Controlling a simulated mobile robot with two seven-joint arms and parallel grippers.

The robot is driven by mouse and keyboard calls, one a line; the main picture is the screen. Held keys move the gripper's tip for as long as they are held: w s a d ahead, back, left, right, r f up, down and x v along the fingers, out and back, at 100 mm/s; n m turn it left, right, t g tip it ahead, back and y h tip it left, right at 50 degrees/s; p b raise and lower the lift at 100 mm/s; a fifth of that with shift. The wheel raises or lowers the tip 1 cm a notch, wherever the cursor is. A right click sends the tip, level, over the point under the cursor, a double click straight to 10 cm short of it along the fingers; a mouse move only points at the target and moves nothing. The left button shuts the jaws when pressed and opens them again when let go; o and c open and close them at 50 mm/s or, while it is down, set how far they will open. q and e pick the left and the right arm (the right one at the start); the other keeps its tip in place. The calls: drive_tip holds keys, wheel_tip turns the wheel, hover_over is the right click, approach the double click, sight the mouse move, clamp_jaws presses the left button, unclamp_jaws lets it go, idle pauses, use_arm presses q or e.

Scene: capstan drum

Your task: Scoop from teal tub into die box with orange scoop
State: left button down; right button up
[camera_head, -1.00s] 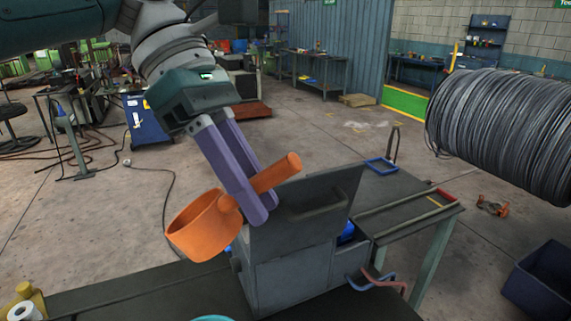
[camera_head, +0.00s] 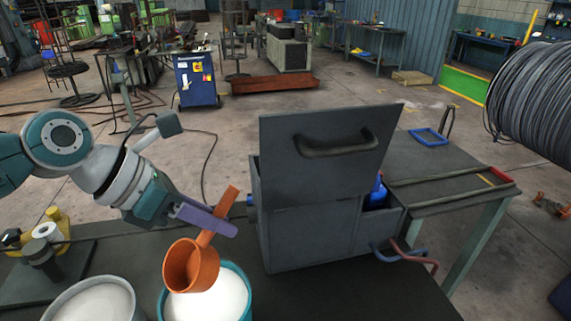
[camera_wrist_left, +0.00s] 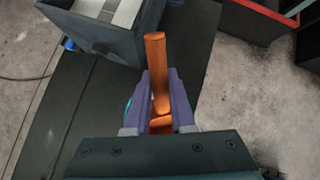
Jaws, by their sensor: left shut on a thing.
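My left gripper (camera_head: 207,219) is shut on the handle of the orange scoop (camera_head: 191,266). The scoop's cup hangs over the teal tub (camera_head: 163,300), which holds white powder, and its mouth is tilted toward the camera. Whether the cup touches the powder I cannot tell. The scoop's handle also shows between the purple fingers in the left wrist view (camera_wrist_left: 155,60). The die box (camera_head: 310,240) is a grey box with its lid raised, right of the tub. In the head view the lid hides much of its inside. My right gripper is not in view.
A pale tub of white material (camera_head: 95,300) stands left of the teal tub. Yellow and dark fittings (camera_head: 45,245) are at the far left. A side table (camera_head: 450,180) with a blue frame stands behind right. Red and blue hoses lie at the box's right.

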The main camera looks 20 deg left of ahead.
use_arm(q)
drive_tip(key=shift+f+b, duration=4.55)
drive_tip(key=shift+f, duration=1.15)
wheel_tip(320, 180, up, 8)
drive_tip(key=p, duration=0.9)
drive_tip(key=shift+p, duration=0.3)
